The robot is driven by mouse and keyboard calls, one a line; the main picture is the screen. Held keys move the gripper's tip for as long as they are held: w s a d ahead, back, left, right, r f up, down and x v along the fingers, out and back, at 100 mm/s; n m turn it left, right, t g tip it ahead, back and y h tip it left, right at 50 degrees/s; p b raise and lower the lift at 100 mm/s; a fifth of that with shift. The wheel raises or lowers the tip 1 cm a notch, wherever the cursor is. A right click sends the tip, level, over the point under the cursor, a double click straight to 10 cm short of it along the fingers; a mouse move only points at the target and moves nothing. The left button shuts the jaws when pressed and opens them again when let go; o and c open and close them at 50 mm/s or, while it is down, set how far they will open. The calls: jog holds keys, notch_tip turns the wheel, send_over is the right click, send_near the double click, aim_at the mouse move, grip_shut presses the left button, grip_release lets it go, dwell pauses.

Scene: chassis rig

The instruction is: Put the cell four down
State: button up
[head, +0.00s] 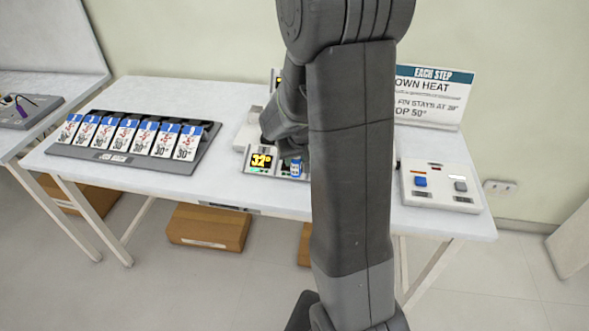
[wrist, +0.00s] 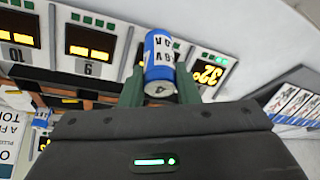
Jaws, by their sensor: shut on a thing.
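A blue and white cell (wrist: 160,55) with a 4 on its end cap sits between the two green fingers of my gripper (wrist: 160,88) in the wrist view. The gripper is shut on it. In the head view the cell (head: 295,168) shows small and blue beside my arm, close to a yellow 32° display (head: 262,160). That display also shows in the wrist view (wrist: 208,73), just right of the cell. I cannot tell whether the cell touches anything below. My arm hides much of the unit with the displays in the head view.
A dark rack (head: 182,165) of several numbered cards lies at the table's left. A white box (head: 436,200) with a blue and a grey button stands at the right, before a sign (head: 432,97). More displays (wrist: 90,40) line the unit. White table (head: 225,95) is bare behind the rack.

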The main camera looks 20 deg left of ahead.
aim_at(296, 166)
jog(key=shift+f, duration=1.85)
jog(key=shift+f, duration=0.1)
jog(key=shift+f+b, duration=0.35)
jog(key=shift+b, duration=0.05)
jog(key=shift+f, duration=0.1)
jog(key=o, duration=1)
jog(key=shift+o, duration=0.2)
jog(key=shift+r+p, duration=0.6)
jog(key=shift+r, duration=0.3)
jog(key=v, duration=1.1)
jog(key=shift+s+d+r+b, duration=0.15)
jog(key=shift+s+d+b, duration=0.05)
jog(key=shift+b, duration=0.1)
